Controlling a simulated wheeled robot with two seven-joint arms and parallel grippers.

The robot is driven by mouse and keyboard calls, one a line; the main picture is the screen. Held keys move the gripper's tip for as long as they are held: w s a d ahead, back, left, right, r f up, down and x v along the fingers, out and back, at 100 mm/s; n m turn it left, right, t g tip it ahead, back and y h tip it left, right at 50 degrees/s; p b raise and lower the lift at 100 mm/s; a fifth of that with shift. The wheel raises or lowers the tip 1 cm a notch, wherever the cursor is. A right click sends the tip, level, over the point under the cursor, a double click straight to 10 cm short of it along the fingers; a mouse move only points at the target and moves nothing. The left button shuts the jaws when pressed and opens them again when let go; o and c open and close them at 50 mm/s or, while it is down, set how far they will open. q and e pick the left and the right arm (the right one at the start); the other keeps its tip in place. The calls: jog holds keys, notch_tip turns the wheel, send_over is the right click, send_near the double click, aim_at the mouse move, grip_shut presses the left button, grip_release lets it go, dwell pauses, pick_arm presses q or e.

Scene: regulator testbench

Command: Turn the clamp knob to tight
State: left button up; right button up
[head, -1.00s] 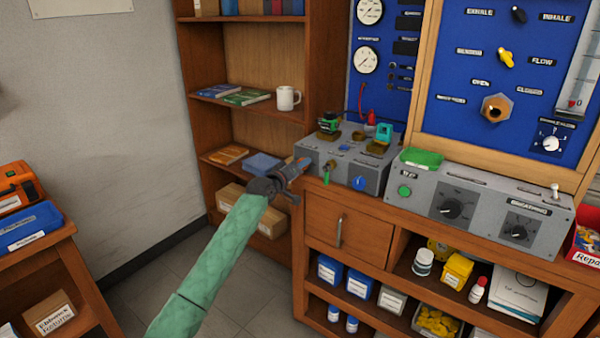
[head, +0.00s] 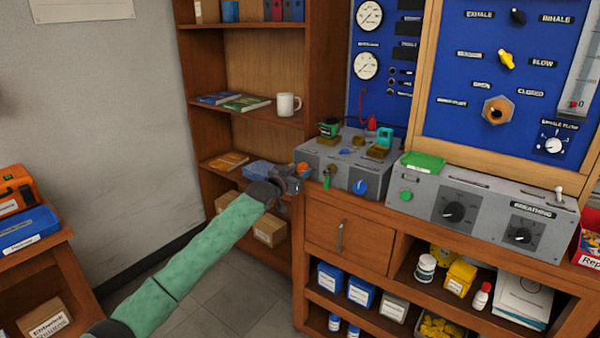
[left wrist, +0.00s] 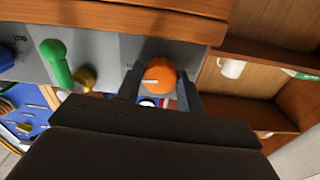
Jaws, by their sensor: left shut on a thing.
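An orange round knob (head: 303,168) with a pale pointer line is at the left end of the front of a grey control box (head: 345,170). I cannot read a label for it. My left gripper (head: 296,177) reaches it from the left. In the left wrist view the orange knob (left wrist: 159,77) sits between the two dark fingers of my left gripper (left wrist: 160,88), which are shut on it from both sides. Its pointer line faces across toward one finger. My right gripper is not in view.
A green lever (head: 327,178) and a blue knob (head: 360,187) are on the same box front, right of the orange knob. A shelf with a white mug (head: 288,104) stands behind. A wooden cabinet (head: 345,238) is below the box.

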pick_arm(q)
jog(key=shift+f+m, duration=0.25)
jog(key=shift+m, duration=0.35)
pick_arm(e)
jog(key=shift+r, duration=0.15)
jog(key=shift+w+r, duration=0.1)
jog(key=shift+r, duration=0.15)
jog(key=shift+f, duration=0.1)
pick_arm(q)
jog(key=o, duration=0.9)
jog(key=shift+o, duration=0.4)
jog(key=shift+r, duration=0.1)
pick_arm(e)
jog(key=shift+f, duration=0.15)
pick_arm(q)
jog(key=shift+a, duration=0.1)
